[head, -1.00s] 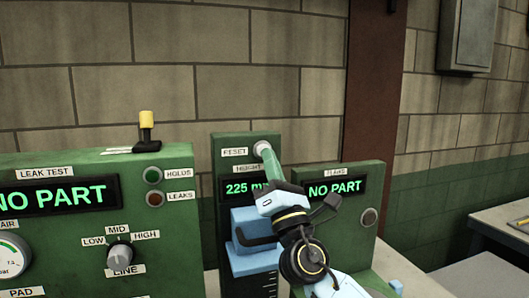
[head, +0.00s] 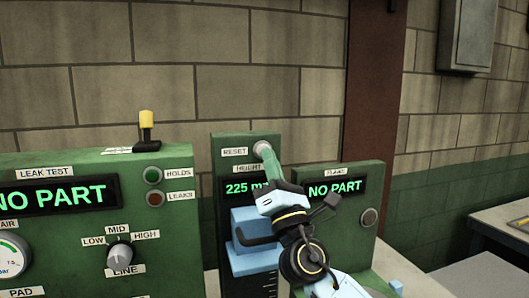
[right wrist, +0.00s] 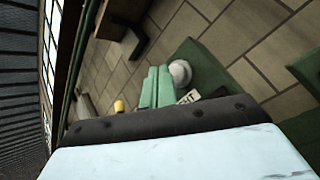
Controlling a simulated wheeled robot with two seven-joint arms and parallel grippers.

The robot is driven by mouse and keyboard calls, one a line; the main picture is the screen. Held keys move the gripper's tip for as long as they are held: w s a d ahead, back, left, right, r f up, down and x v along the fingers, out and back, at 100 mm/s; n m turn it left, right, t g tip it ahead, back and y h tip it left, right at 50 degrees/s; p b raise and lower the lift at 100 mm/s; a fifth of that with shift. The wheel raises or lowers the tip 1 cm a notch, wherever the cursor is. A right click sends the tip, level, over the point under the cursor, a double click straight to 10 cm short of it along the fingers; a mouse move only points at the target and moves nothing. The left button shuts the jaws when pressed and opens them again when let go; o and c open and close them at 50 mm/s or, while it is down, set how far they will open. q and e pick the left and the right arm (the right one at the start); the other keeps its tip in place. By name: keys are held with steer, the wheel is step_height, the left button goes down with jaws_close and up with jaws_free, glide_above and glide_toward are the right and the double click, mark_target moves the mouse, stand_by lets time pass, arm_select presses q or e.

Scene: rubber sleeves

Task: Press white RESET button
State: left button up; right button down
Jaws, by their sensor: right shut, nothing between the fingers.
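The white RESET button (head: 261,148) is at the top of the green height panel (head: 228,144), right of its RESET label (head: 235,152). In the right wrist view the button (right wrist: 180,72) is a pale round knob close beside my fingertips. My right gripper (head: 268,156) is shut and empty, its green fingers pointing up at the button and partly covering it. The shut fingers (right wrist: 158,70) also show in the wrist view. I cannot tell whether the tips touch the button. My left gripper is not in view.
A leak test panel (head: 95,165) stands left, a smaller NO PART panel (head: 370,190) right. A brown post (head: 372,80) stands behind.

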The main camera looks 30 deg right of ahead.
steer(key=shift+w, duration=0.1)
steer(key=shift+w+d, duration=0.1)
steer(key=shift+w, duration=0.2)
steer(key=shift+w+d+b, duration=0.1)
steer(key=shift+w+b, duration=0.2)
steer(key=shift+b, duration=0.1)
stand_by(0.5)
steer(key=shift+s, duration=0.1)
steer(key=shift+s+a, duration=0.2)
steer(key=shift+s, duration=0.45)
steer(key=shift+s+a+p, duration=0.2)
steer(key=shift+s+p, duration=0.1)
steer(key=shift+s, duration=0.5)
steer(key=shift+s+a+p, duration=0.2)
steer(key=shift+s+p, duration=0.1)
steer(key=shift+s, duration=0.55)
steer(key=shift+s+a+p, duration=0.2)
steer(key=shift+s+p, duration=0.1)
steer(key=shift+s, duration=0.5)
